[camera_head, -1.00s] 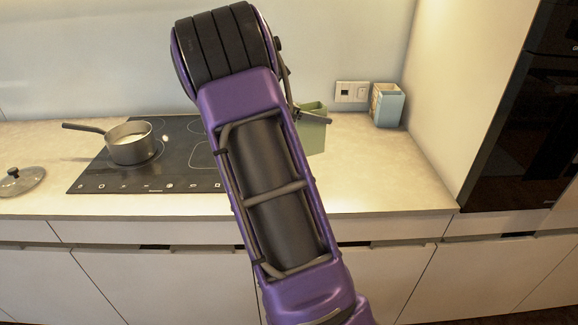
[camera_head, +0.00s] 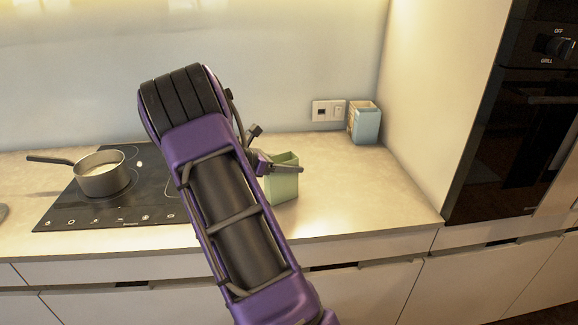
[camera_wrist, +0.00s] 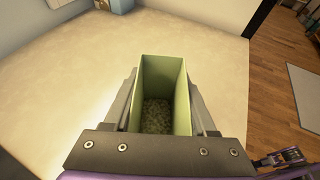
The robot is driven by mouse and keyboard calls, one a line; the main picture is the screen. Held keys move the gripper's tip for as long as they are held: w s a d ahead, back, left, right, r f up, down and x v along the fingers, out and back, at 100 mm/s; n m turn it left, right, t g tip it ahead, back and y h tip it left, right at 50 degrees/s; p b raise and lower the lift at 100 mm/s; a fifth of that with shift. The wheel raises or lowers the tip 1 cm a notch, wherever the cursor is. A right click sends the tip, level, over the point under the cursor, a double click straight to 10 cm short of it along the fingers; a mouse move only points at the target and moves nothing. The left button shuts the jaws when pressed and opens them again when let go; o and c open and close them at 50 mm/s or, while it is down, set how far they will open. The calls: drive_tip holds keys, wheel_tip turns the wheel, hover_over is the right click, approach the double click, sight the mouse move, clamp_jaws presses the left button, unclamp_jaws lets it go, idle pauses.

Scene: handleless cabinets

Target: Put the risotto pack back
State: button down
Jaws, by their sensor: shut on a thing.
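The risotto pack, a light green open-topped box (camera_head: 284,184), shows at the right of my arm in the head view. In the wrist view the pack (camera_wrist: 163,78) stands between the two fingers, and its grainy contents show at the bottom. My gripper (camera_head: 282,168) is shut on the pack's sides; it also shows in the wrist view (camera_wrist: 164,100). The pack is roughly upright over the right part of the counter. I cannot tell whether its base touches the counter.
A blue container (camera_head: 364,124) stands on the counter (camera_head: 350,190) by the back right corner. A pot (camera_head: 101,180) sits on the black hob (camera_head: 125,205) at left. The counter right of the pack is clear. A side panel and oven (camera_head: 530,130) bound the right.

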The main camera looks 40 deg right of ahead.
drive_tip(key=shift+f, duration=0.2)
drive_tip(key=shift+c, duration=1)
unclamp_jaws()
drive_tip(key=shift+r, duration=0.1)
drive_tip(key=v, duration=1.2)
